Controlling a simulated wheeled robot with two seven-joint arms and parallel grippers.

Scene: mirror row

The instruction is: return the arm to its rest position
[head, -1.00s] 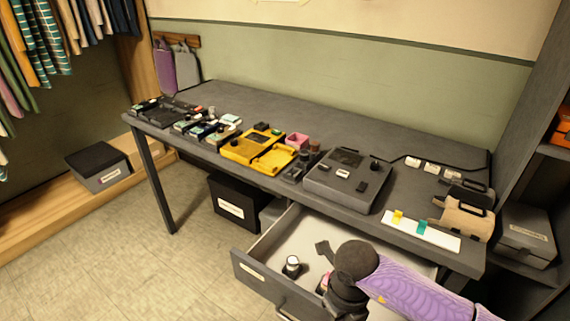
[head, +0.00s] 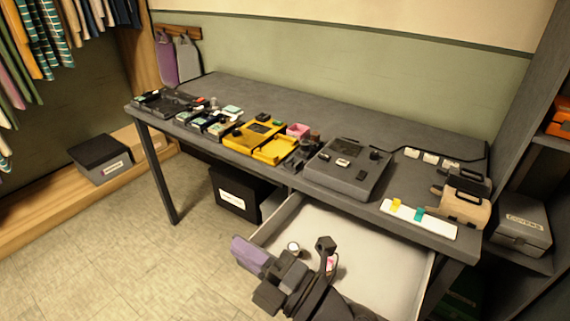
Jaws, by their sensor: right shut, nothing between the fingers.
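My right arm comes in at the bottom of the head view, over the open drawer (head: 385,262) under the table. Its dark links and a purple part cover much of the drawer's front. My right gripper (head: 325,244) appears as a small dark shape over the drawer; it is shut and holds nothing. Its fingertips are too small to make out clearly. A small round item with a white top (head: 293,248) and a pinkish item (head: 330,264) lie in the drawer close by, the pinkish one partly hidden by my arm. My left gripper is not in view.
The grey table (head: 280,105) carries a yellow tray (head: 272,150), a grey console (head: 345,170) and a white strip with coloured tabs (head: 418,219). A shelf with a grey box (head: 522,226) stands at the right. Floor at the left is clear.

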